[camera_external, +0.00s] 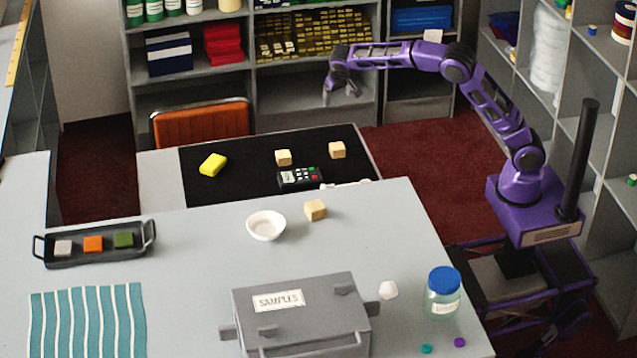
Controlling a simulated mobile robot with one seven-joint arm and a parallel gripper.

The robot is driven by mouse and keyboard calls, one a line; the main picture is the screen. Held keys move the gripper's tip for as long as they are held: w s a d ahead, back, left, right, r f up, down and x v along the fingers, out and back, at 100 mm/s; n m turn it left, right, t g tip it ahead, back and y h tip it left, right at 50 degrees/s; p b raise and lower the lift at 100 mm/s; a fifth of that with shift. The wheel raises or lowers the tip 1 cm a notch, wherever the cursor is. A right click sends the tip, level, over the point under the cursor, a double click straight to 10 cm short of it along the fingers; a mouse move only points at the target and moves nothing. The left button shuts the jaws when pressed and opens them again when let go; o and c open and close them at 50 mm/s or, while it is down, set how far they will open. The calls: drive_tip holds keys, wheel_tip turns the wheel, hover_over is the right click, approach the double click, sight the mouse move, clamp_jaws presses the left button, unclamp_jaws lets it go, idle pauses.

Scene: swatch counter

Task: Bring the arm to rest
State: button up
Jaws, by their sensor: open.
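My gripper (341,92) is at the end of my purple arm, which reaches left from my base at the right. The gripper points down, open and empty. In the picture it lies in front of the back shelf, above the far edge of the black mat (235,187). It looks apart from everything around it. Its exact height above the counter is hard to judge from this one view.
On the mat lie a yellow block (213,165), two wooden cubes (283,157) and a card terminal (299,178). Nearer stand a white bowl (266,226), another wooden cube (316,210), a grey samples box (302,318), a jar (443,295) and a tray (95,258).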

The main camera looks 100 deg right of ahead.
drive_tip(key=s+a+r+n+t+h, duration=0.2)
drive_tip(key=a+r+n, duration=0.1)
drive_tip(key=r, duration=0.4)
drive_tip(key=s+a+r+n+t+h, duration=0.2)
drive_tip(key=a+r+n, duration=0.1)
drive_tip(key=r, duration=0.5)
drive_tip(key=s+a+f+n+y+p, duration=0.1)
drive_tip(key=s+a+f+y, duration=0.1)
drive_tip(key=s+f, duration=0.45)
drive_tip(key=s+a+f+n+y+p, duration=0.1)
drive_tip(key=s+f+y, duration=0.15)
drive_tip(key=f, duration=0.65)
drive_tip(key=s+a+r+n+t+y, duration=0.1)
drive_tip(key=s+a+r+n, duration=0.1)
drive_tip(key=a, duration=0.8)
drive_tip(key=s+a+r+n+y, duration=0.2)
drive_tip(key=s+a, duration=0.3)
drive_tip(key=a, duration=0.6)
drive_tip(key=s+a+r+n+t+y, duration=0.1)
drive_tip(key=s+a+r+n+y, duration=0.1)
drive_tip(key=a, duration=0.8)
wheel_tip(320, 180, up, 2)
drive_tip(key=shift+s+a+r+n+t, duration=0.2)
drive_tip(key=shift+s+r+n+t, duration=0.1)
drive_tip(key=shift+s, duration=0.35)
